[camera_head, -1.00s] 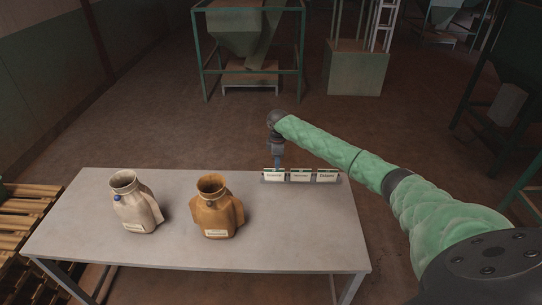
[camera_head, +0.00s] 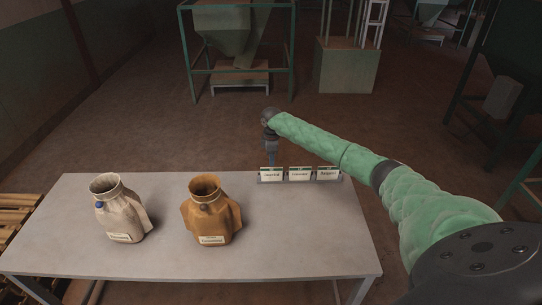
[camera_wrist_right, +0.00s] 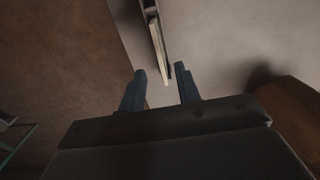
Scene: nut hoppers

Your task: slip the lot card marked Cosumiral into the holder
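Three white lot cards with dark top edges stand in a row in a low rack (camera_head: 299,180) at the table's back edge: a left card (camera_head: 270,174), a middle card (camera_head: 300,174) and a right card (camera_head: 327,173). Their print is too small to read surely, so I cannot tell which is Cosumiral. My right gripper (camera_head: 272,161) points down just behind the left card. In the right wrist view its fingers (camera_wrist_right: 161,73) are apart, with a card edge (camera_wrist_right: 158,42) seen nearly edge-on ahead of the gap. A separate empty holder is not clearly visible. My left gripper is out of view.
On the grey table (camera_head: 300,245) stand a cream sack-like container (camera_head: 122,212) and a brown one (camera_head: 211,213), each with a white label low on its front. The table's right part is clear. A green-framed hopper (camera_head: 237,45) stands on the floor behind.

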